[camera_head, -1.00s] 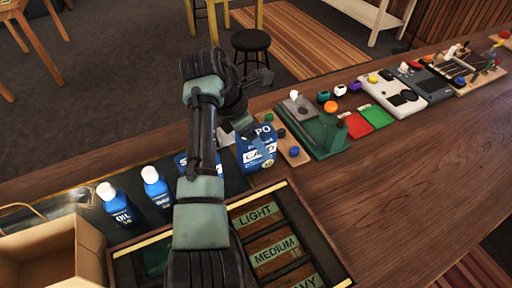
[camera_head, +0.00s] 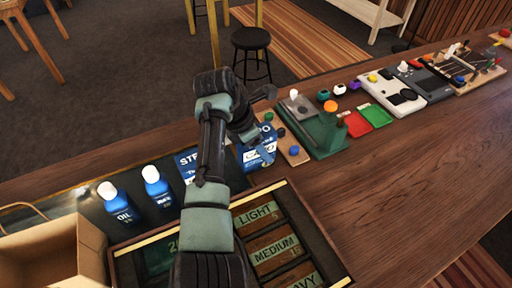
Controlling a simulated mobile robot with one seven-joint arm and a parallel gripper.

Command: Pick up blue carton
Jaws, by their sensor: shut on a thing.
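A blue carton with white lettering (camera_head: 250,159) stands on the counter, just behind the tray of labelled compartments. My gripper (camera_head: 265,152) reaches down over it from above and is shut on it. The gripper and wrist hide much of its top and front, and I cannot tell whether it is clear of the counter. A second blue carton (camera_head: 187,164) stands to the left, partly hidden behind my arm.
Two blue bottles with white caps (camera_head: 156,186) stand left of the cartons. An open cardboard box (camera_head: 50,262) is at the lower left. A framed tray (camera_head: 318,229) lies in front. A green device (camera_head: 318,135) and a small wooden board (camera_head: 292,146) sit close on the right.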

